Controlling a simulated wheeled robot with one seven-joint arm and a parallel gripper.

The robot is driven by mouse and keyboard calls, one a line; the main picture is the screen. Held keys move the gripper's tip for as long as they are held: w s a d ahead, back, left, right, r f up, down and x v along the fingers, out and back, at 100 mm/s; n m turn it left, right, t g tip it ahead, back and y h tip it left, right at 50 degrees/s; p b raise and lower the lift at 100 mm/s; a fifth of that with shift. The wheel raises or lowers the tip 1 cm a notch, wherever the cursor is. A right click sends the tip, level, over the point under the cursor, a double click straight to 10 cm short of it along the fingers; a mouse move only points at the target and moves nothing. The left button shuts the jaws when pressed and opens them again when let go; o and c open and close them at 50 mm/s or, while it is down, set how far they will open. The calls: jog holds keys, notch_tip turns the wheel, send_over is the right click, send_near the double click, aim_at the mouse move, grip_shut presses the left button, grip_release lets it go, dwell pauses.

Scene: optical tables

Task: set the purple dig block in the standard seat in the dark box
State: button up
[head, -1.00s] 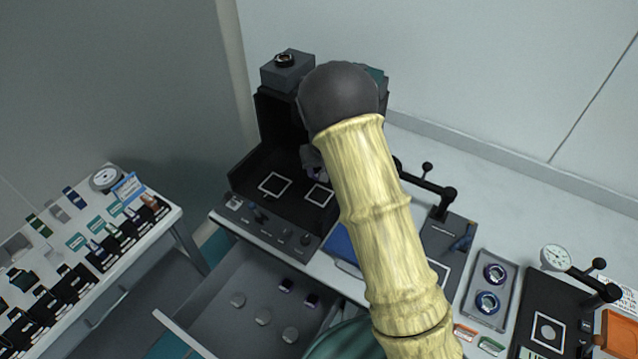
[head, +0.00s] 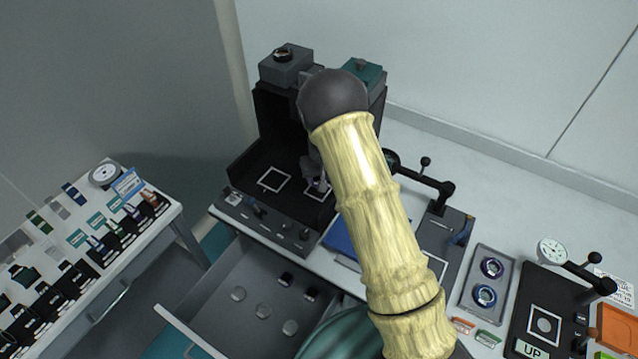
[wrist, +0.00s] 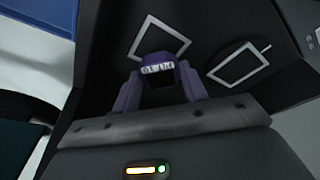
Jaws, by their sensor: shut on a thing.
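The purple dig block (wrist: 158,62) is held between the fingers of my gripper (wrist: 160,85) in the wrist view. It has a small pale label whose text I cannot read surely. The dark box (head: 285,120) is open at the front, and my gripper (head: 317,180) is inside it, low over the floor. Two white square outlines mark the floor: a left one (head: 273,179) and a right one partly hidden by my gripper. In the wrist view the block overlaps one outline (wrist: 180,38); the other outline (wrist: 238,63) is bare. I cannot tell which is the standard seat, or whether the block touches the floor.
A control panel (head: 265,222) with knobs edges the box front. Below it, an open drawer (head: 225,315) holds several small round and dark pieces. A blue item (head: 350,238) and a black lever fixture (head: 440,192) stand to the right. A side table with parts (head: 75,260) is at left.

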jog(key=shift+f+p, duration=0.35)
jog(key=shift+f, duration=1.45)
jog(key=shift+f, duration=0.1)
jog(key=o, duration=0.9)
jog(key=shift+o, duration=0.6)
jog(key=shift+r, duration=0.4)
jog(key=b+v, duration=0.1)
jog(key=v, duration=1)
jog(key=shift+s+r, duration=0.2)
